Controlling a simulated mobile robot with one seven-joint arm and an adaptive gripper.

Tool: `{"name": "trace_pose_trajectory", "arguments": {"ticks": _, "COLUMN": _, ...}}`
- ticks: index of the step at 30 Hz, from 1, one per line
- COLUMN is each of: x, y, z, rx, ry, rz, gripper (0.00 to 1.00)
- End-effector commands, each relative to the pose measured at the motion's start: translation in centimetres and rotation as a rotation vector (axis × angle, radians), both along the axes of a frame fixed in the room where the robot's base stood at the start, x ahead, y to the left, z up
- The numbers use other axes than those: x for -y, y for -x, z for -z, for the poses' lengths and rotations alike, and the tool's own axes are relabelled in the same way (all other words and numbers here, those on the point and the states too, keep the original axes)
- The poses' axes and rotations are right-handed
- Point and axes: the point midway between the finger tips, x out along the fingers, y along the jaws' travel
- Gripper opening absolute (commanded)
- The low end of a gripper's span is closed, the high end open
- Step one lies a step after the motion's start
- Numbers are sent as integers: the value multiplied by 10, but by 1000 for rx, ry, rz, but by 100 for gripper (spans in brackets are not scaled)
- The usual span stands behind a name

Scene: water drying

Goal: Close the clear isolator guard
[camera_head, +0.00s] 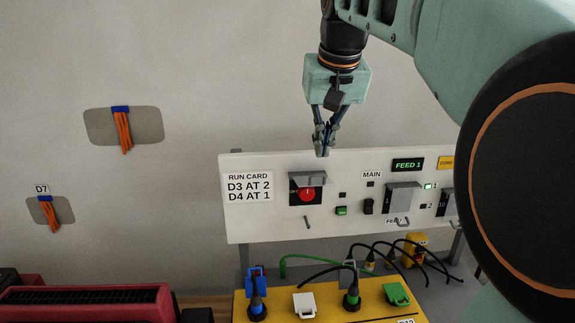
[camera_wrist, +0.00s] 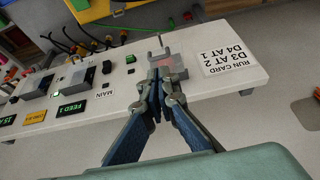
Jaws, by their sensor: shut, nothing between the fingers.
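The isolator is a dark square with a red knob (camera_head: 306,194) on the white panel. Its clear guard (camera_head: 309,177) looks like a greyish plate standing out above the knob, raised, with the knob uncovered below it. In the wrist view the guard (camera_wrist: 167,56) shows just beyond the fingertips, with a reddish patch seen through it. My gripper (camera_head: 322,153) is shut and empty, pointing down above the guard at the panel's top edge. Its fingers also show in the wrist view (camera_wrist: 157,75) and hide part of the guard. I cannot tell whether they touch it.
The white panel (camera_head: 262,222) also carries a run card (camera_head: 248,187), a MAIN switch (camera_head: 368,206) and a FEED 1 sign (camera_head: 407,164). Below is a yellow box (camera_head: 279,304) with plugs and cables. A red machine (camera_head: 90,305) stands lower left. The wall above the panel's left is clear.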

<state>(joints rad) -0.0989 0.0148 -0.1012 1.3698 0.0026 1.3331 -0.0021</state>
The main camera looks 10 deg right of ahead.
Motion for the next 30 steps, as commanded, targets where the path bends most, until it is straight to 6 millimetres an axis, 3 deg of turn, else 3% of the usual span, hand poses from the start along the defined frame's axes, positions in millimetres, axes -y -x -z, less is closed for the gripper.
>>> {"name": "trace_pose_trajectory", "arguments": {"ticks": 3, "x": 0, "y": -8, "z": 22, "rx": -4, "ry": 0, "rz": 0, "gripper": 0}}
{"name": "trace_pose_trajectory", "arguments": {"ticks": 9, "x": 0, "y": -16, "z": 45, "rx": -2, "ry": 0, "rz": 0, "gripper": 0}}
{"name": "trace_pose_trajectory", "arguments": {"ticks": 30, "x": 0, "y": -23, "z": 54, "rx": 14, "ry": 0, "rz": 0, "gripper": 0}}
